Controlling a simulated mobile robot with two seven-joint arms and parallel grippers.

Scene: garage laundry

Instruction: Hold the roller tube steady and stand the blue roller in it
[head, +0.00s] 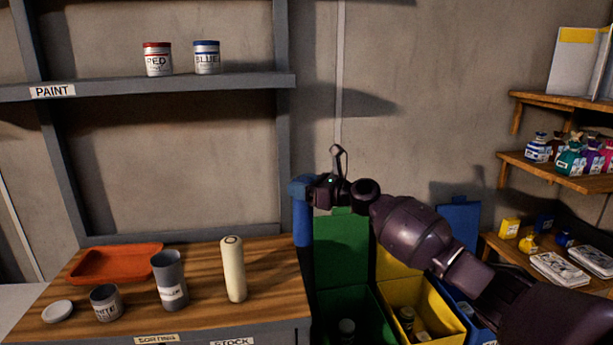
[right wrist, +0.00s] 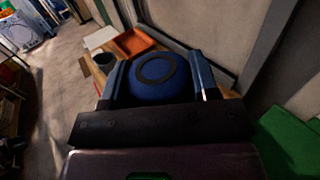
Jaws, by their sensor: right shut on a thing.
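The blue roller (head: 303,240) hangs upright from my right gripper (head: 311,190), at the right end of the wooden bench. In the right wrist view the two fingers are shut on its blue round end (right wrist: 158,88), which has a dark ring. The roller tube (head: 171,285) looks like a grey open cup with a white label; it stands upright on the bench, apart from the roller and to its left. The tube also shows in the right wrist view (right wrist: 104,60). My left gripper is not in view, and nothing holds the tube.
A cream roller (head: 233,270) stands between the tube and my right gripper. A grey can (head: 105,303), a pale lid (head: 57,312) and an orange tray (head: 112,263) are on the bench. Green (head: 341,255) and yellow (head: 413,290) bins stand right of it. Paint cans sit on the shelf (head: 200,84).

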